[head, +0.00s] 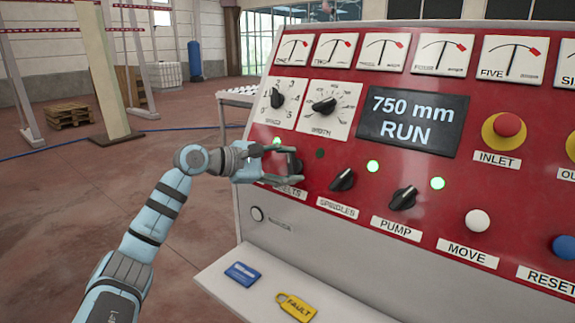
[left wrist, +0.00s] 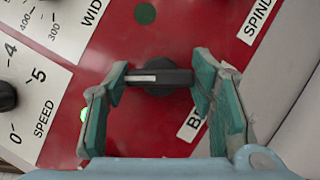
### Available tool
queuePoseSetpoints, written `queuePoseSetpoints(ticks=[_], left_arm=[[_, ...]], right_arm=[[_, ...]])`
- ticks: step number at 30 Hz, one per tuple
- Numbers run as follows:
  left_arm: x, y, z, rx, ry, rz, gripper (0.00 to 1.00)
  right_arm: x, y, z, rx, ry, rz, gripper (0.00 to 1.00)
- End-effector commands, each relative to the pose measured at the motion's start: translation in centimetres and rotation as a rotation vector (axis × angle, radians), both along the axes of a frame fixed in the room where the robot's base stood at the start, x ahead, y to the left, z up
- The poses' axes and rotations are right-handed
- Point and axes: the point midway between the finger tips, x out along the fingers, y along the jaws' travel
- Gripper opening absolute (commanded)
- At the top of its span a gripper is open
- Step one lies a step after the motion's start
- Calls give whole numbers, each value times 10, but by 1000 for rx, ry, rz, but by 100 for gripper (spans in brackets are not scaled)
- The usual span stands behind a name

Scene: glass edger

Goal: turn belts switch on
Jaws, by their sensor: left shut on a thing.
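The belts switch is a black rotary knob (left wrist: 160,78) with a pale line along its handle, which lies nearly level in the left wrist view. My left gripper (left wrist: 161,76) is shut on the handle's two ends. In the head view my left gripper (head: 287,163) reaches the red panel and hides most of the switch. The BELTS label (head: 290,191) is partly covered. A dark lamp (head: 320,153) sits to the switch's upper right, and a lit green lamp (head: 277,141) to its upper left. My right gripper is not in view.
The black spindles switch (head: 343,180) and pump switch (head: 403,198) sit to the right, with lit green lamps nearby. The screen (head: 412,122) reads "750 mm RUN". A blue tag (head: 242,274) and a yellow FAULT tag (head: 296,306) lie on the ledge below.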

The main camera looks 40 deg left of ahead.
Motion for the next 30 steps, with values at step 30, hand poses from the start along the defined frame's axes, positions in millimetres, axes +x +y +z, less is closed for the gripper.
queuePoseSetpoints(ticks=[30], left_arm=[[1,-1,5,508,12,-292,23]], right_arm=[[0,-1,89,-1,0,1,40]])
